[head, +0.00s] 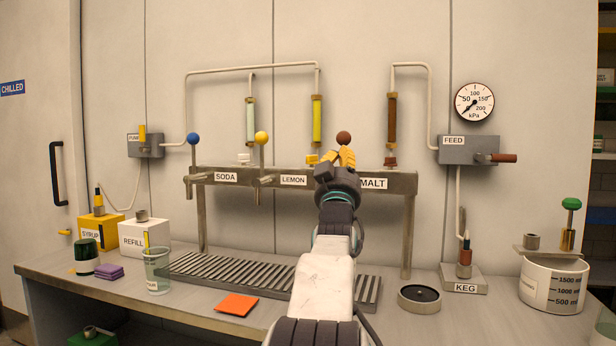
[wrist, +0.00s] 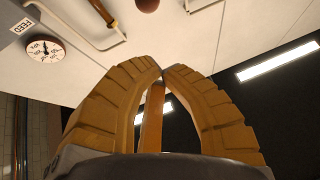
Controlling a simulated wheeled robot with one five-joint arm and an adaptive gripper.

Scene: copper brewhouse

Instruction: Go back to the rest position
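My gripper (head: 346,152) is in front of the MALT tap at the middle of the dispenser rail. In the wrist view, its yellow ribbed fingers (wrist: 162,72) curve together and their tips meet, with nothing seen held between them. The brown knob (head: 343,138) of the MALT tap shows just above the fingertips. It also shows in the wrist view (wrist: 147,4), apart from the fingertips. My wrist and arm hide the MALT tap's stem. My arm reaches forward and up from the bottom centre.
The SODA tap (head: 193,138) and LEMON tap (head: 261,138) stand left of my gripper. The drip tray (head: 220,272), clear cup (head: 157,274), orange card (head: 237,305) and round coaster (head: 419,299) lie below. A KEG post (head: 464,270) and measuring vessel (head: 553,290) stand right.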

